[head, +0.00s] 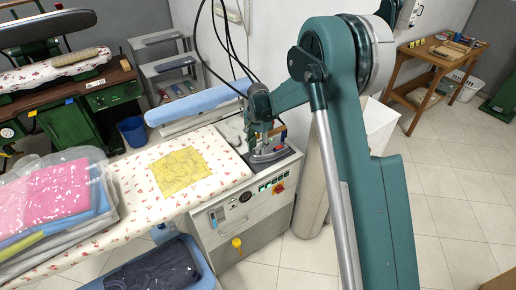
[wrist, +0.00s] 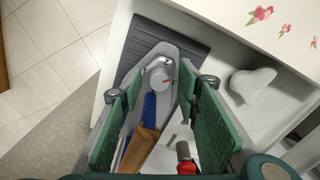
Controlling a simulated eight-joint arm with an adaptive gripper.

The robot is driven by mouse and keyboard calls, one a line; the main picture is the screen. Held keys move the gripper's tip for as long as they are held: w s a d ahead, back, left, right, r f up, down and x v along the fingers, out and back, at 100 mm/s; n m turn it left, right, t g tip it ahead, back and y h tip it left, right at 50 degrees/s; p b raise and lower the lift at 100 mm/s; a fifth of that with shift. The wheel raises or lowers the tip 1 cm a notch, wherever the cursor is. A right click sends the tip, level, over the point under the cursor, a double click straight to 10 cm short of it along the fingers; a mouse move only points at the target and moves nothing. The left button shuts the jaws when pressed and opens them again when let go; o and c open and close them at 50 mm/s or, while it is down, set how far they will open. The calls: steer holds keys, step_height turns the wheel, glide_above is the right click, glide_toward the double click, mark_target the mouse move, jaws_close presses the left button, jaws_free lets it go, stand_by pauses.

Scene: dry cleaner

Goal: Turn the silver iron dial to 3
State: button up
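The iron (wrist: 186,62) rests flat on a dark ribbed pad (wrist: 190,38) in the wrist view. Behind the dial are a blue part (wrist: 149,108) and a brown handle (wrist: 139,148). My gripper (wrist: 163,92) is open, its two green pads on either side of the dial, apart from it. In the head view the iron (head: 268,154) sits at the board's right end, partly hidden under my gripper (head: 262,128).
The flowered ironing board (head: 215,150) holds a yellow cloth (head: 181,171) and bagged garments (head: 55,195). A light blue padded arm (head: 195,104) lies behind. A white lump-shaped piece (wrist: 252,84) is right of the iron. Black cables (head: 228,45) hang above.

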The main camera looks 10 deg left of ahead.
steer(key=shift+c, duration=0.3)
steer(key=c, duration=0.8)
steer(key=shift+f+m+b, duration=0.1)
steer(key=shift+m+b, duration=0.65)
steer(key=shift+m, duration=0.25)
steer(key=shift+m+b, duration=0.5)
steer(key=shift+m, duration=0.7)
steer(key=o, duration=0.9)
steer(key=shift+c, duration=0.2)
